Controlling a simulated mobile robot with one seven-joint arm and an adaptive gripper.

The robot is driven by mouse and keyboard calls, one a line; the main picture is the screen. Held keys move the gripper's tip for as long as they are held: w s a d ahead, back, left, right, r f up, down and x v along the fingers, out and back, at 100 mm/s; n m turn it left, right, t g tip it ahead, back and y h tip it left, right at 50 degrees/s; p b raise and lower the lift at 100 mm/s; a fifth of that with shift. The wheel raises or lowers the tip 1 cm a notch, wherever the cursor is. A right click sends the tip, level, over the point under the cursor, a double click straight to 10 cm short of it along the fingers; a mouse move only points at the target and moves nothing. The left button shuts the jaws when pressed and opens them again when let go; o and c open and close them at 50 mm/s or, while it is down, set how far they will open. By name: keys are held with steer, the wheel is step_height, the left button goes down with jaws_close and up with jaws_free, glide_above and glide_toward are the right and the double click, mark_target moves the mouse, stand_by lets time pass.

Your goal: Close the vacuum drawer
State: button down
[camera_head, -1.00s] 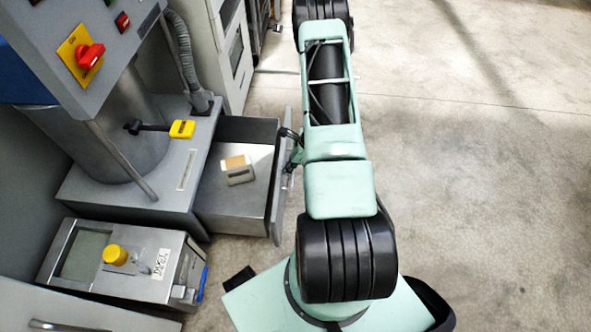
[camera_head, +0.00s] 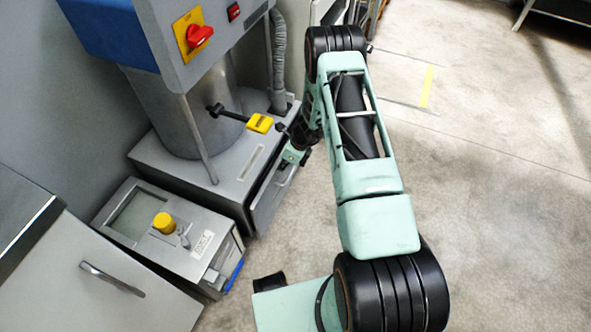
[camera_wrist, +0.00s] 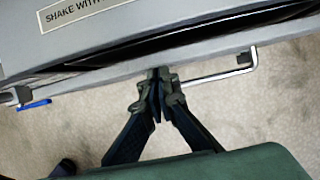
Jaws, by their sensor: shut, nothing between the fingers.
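The vacuum drawer (camera_head: 268,205) sits in the grey cabinet (camera_head: 150,158) below the machine, its front close to the cabinet face. In the wrist view, a narrow dark gap shows between the cabinet top and the drawer front (camera_wrist: 205,53), wider toward the right. The drawer's inside is hidden from the head view. My gripper (camera_wrist: 157,77) is shut and empty, its fingertips at the middle of the drawer front's edge, seemingly touching it. The silver bar handle (camera_wrist: 247,68) sticks out beside them to the right. In the head view, my arm partly covers the drawer's far end.
A grey box with a yellow knob (camera_head: 164,222) stands left of the drawer. A yellow-tagged lever (camera_head: 260,123) lies above the cabinet top, and a ribbed hose (camera_head: 279,65) runs down behind it. Clear concrete floor (camera_head: 490,190) lies to the right.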

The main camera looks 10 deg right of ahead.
mark_target(275, 166)
steer(key=shift+w+a, duration=0.7)
steer(key=shift+a, duration=0.15)
steer(key=shift+w+a, duration=0.15)
steer(key=shift+a, duration=0.1)
steer(key=shift+a+r, duration=0.1)
steer(key=shift+d, duration=0.3)
steer(key=s+d+r+p, duration=0.2)
steer(key=s+d+r, duration=0.3)
steer(key=r, duration=0.4)
steer(key=shift+d, duration=0.7)
